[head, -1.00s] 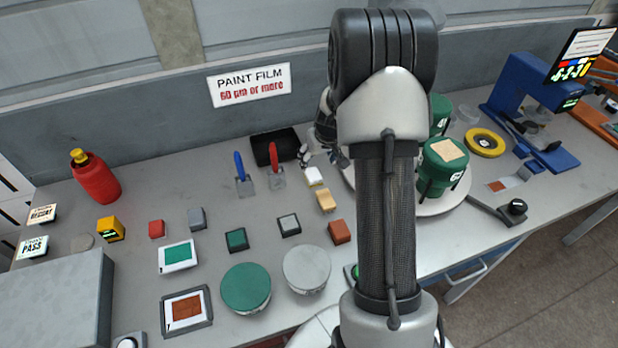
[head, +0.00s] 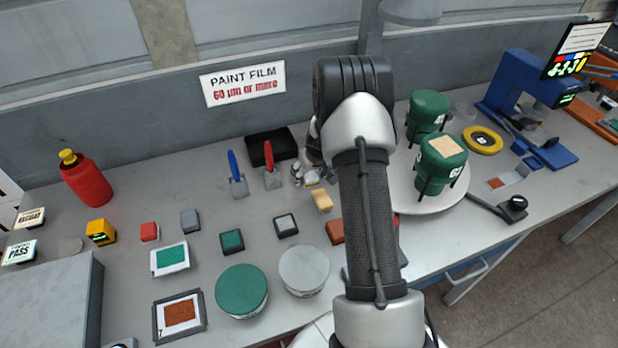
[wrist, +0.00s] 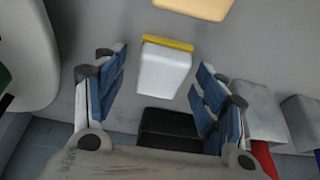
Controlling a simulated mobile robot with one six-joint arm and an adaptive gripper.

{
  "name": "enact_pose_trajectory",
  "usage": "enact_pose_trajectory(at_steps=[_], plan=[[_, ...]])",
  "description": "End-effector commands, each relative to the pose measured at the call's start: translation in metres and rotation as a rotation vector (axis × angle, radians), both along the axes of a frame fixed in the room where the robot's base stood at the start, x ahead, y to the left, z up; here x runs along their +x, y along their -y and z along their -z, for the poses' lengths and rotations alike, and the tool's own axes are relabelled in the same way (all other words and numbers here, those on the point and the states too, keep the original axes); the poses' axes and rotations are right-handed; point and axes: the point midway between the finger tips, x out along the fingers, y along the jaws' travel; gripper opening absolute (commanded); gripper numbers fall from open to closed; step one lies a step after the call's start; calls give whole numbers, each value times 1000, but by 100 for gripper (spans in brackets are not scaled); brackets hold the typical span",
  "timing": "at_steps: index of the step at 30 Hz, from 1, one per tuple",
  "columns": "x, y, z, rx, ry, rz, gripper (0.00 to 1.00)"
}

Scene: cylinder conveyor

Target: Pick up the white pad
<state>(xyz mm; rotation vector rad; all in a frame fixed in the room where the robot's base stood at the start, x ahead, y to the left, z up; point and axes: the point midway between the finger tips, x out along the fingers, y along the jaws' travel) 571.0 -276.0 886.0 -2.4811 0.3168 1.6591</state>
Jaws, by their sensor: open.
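The white pad (wrist: 163,72) has a yellow strip along one edge and lies on the grey table. In the wrist view it sits between the two blue-padded fingers of my gripper (wrist: 163,62), which is open with a gap on each side. In the head view my gripper (head: 316,174) is down at the pad and mostly covers it, so only a little of the pad shows there. I cannot tell the exact height of the fingertips above the table.
A tan block (head: 322,201) lies just in front of the pad. A black tray (head: 258,150) and scrapers with red (head: 269,155) and blue (head: 233,163) handles are behind and left. A round turntable (head: 402,195) with green cans (head: 441,165) stands to the right.

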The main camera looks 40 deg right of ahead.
Motion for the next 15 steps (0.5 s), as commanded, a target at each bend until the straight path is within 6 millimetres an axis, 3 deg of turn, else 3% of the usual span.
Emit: enact_pose_trajectory(at_steps=[4, 15], plan=[[0, 0, -1, 0, 0, 0, 65], [0, 0, -1, 0, 0, 0, 40]])
